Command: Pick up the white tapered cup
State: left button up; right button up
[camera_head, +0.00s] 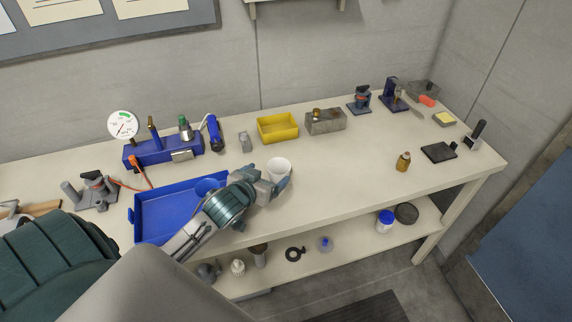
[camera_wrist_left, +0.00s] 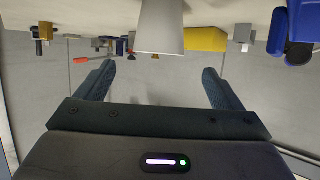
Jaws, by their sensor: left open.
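The white tapered cup (camera_head: 279,168) stands upright on the workbench, just right of the blue tray, in the head view. My left gripper (camera_head: 274,185) is at the cup, and part of the cup's lower side is hidden behind it. In the left wrist view the cup (camera_wrist_left: 160,28) shows at the top middle, wider at one end. The two fingers of my left gripper (camera_wrist_left: 157,75) are spread wide, with the cup in line with the gap between them. I cannot tell whether either finger touches it. My right gripper is in neither view.
A yellow bin (camera_head: 278,128) and a metal block (camera_head: 326,122) stand behind the cup. A small brown bottle (camera_head: 403,161) is to the right. Bench between them is clear.

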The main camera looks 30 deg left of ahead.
aim_at(283, 162)
pick_arm(q)
jog(key=p+x, duration=0.1)
jog(key=x, duration=0.2)
jog(key=shift+w+r, duration=0.1)
jog(key=shift+w, duration=0.05)
jog(key=shift+w+f, duration=0.3)
jog(key=shift+w, duration=0.25)
jog(key=p+x, duration=0.2)
jog(key=x, duration=0.2)
jog(key=shift+w+f, duration=0.4)
jog(key=shift+w, duration=0.15)
jog(key=shift+r, duration=0.1)
jog(key=c, duration=1.1)
